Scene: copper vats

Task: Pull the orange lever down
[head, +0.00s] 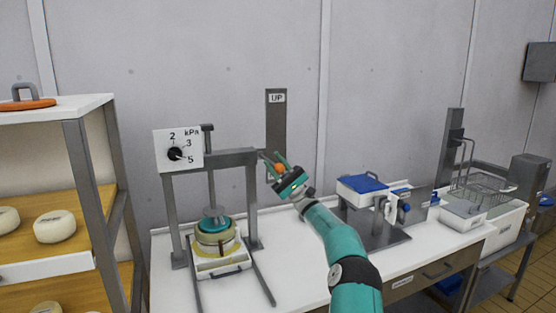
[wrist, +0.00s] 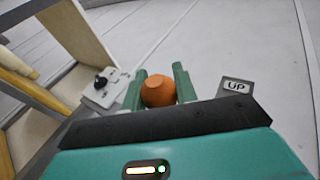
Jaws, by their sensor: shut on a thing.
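The orange lever shows as a round orange knob (head: 279,168) in the head view, at the right end of the grey press frame, in front of a dark upright plate marked UP (head: 277,98). In the wrist view the orange knob (wrist: 158,90) sits between the two green fingers. My gripper (head: 277,165) is shut on the knob. It also shows in the wrist view (wrist: 158,84). The lever's arm behind the knob is mostly hidden by the gripper.
The press frame (head: 215,160) carries a kPa dial (head: 177,151) and holds a cheese mould (head: 215,240). A shelf with cheeses (head: 55,226) stands left. A blue-lidded box (head: 362,184) and a wire-basket sink (head: 490,190) are right. The white counter (head: 300,262) has bare room in front.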

